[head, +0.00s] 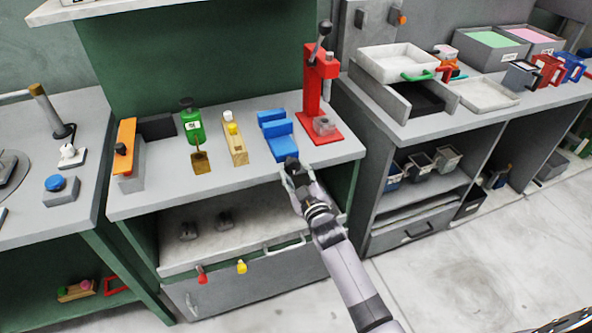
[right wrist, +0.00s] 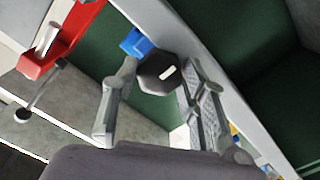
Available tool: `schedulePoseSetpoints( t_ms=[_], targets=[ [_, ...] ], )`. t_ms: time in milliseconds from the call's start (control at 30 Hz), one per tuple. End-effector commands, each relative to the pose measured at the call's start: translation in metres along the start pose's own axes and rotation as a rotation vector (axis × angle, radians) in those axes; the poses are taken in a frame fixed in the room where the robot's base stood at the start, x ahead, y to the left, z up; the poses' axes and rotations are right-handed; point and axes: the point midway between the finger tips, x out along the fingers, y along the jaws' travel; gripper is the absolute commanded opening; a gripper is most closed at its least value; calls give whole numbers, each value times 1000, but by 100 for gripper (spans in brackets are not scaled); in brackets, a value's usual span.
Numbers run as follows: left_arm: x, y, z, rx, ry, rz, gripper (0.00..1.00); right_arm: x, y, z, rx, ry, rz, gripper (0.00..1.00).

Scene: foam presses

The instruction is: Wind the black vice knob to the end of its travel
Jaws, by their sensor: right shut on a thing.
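The blue vice (head: 284,146) stands at the front of the middle bench. Its black knob (head: 291,162) faces the bench's front edge. In the right wrist view the knob (right wrist: 157,73) is a dark, many-sided piece with a white mark on its face, and a bit of the blue vice (right wrist: 136,42) shows behind it. My right gripper (head: 292,172) is at the knob, with one finger on each side of it; the fingers also show in the right wrist view (right wrist: 158,95). It is shut on the knob. My left gripper is not in view.
A red press (head: 313,95) with a lever stands just right of the vice. Left of it are a wooden block with yellow knobs (head: 236,150), a green bottle-like item (head: 193,125) and an orange-topped block (head: 126,150). A shelf (head: 235,240) lies below the bench top.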

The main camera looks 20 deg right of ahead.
Motion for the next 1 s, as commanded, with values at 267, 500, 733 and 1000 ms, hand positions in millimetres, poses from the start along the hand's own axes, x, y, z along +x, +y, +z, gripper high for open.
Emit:
schedulePoseSetpoints(
  t_ms=[267, 500, 733, 1000],
  targets=[
    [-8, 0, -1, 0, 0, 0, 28, -1, -2, 1, 263, -5, -2, 12],
    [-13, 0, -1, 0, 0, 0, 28, -1, -2, 1, 490, -5, -2, 12],
    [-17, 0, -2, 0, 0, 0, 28, -1, -3, 1, 709, -6, -2, 12],
    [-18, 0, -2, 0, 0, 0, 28, -1, -4, 1, 964, -6, -2, 12]
  ],
)
